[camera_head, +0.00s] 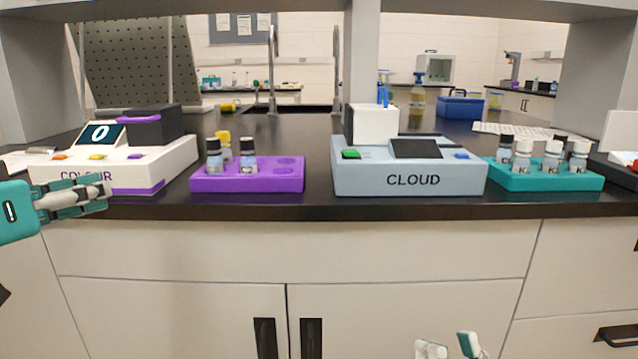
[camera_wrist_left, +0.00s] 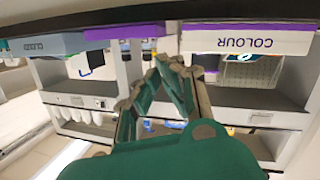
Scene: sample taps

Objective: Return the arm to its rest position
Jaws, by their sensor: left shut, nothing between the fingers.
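My left gripper (camera_head: 102,197) is shut and empty at the left, in front of the bench edge and the COLOUR meter (camera_head: 115,170). In the left wrist view its fingers (camera_wrist_left: 163,62) come together at the tips with nothing between them. That view is upside down and shows the COLOUR meter (camera_wrist_left: 245,42) and the purple vial rack (camera_wrist_left: 124,31) beyond the fingertips. My right gripper (camera_head: 449,347) shows only in small part at the bottom edge of the head view, below the bench top. Most of it is cut off.
The purple rack (camera_head: 247,184) holds several vials. The CLOUD meter (camera_head: 410,180) stands right of it, then a teal rack (camera_head: 550,182) with several vials. All stand near the front edge of the black bench top (camera_head: 320,207). Cabinet fronts (camera_head: 290,250) lie below.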

